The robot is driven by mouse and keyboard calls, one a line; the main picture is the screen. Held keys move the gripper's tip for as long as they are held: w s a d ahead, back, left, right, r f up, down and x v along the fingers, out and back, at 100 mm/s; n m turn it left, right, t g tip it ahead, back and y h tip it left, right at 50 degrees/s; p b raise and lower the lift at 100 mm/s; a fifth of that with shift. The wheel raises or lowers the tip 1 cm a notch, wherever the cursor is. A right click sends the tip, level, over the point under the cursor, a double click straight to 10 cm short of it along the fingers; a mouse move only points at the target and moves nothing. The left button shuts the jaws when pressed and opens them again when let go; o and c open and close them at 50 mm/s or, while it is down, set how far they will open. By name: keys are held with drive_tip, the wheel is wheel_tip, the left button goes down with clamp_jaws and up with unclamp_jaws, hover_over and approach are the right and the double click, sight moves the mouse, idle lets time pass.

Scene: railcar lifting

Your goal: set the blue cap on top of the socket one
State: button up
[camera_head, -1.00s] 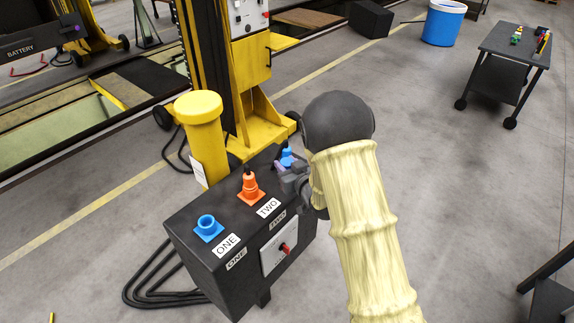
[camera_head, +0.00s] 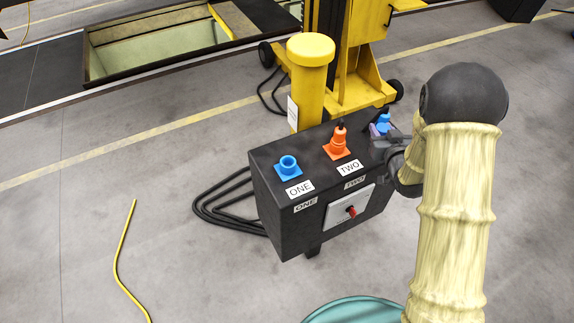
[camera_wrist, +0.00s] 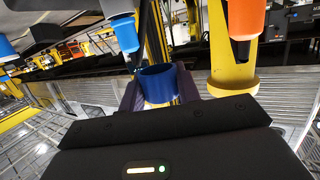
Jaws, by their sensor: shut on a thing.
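Socket one (camera_head: 288,167) is a blue square base with an open round top, on the left of the black box beside the ONE label. My gripper (camera_head: 379,131) is at the box's right end, low over its top. In the wrist view the dark blue cap (camera_wrist: 158,84) sits between the purple fingers of my gripper (camera_wrist: 160,95), which is shut on it. In the head view the cap cannot be told apart from the blue piece with a black tip (camera_head: 384,121) by the fingers; a similar piece (camera_wrist: 123,34) shows in the wrist view.
A yellow post (camera_head: 311,85) rises behind the box (camera_head: 278,205). A red-handled switch (camera_head: 351,211) is on the front. Black cables (camera_head: 215,215) lie left on the floor.

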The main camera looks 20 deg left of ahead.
drive_tip(key=s+d+f+m+t+h, duration=0.1)
drive_tip(key=s+d+f+m+h, duration=0.2)
drive_tip(key=d+f, duration=0.5)
drive_tip(key=s+d+f+m+t+h, duration=0.1)
drive_tip(key=s+d+f+m+h, duration=0.2)
drive_tip(key=d+f, duration=0.6)
drive_tip(key=s+d+h, duration=0.1)
drive_tip(key=s, duration=0.1)
drive_tip(key=shift+s+h, duration=0.3)
drive_tip(key=shift+h, duration=0.1)
drive_tip(key=shift+w, duration=0.1)
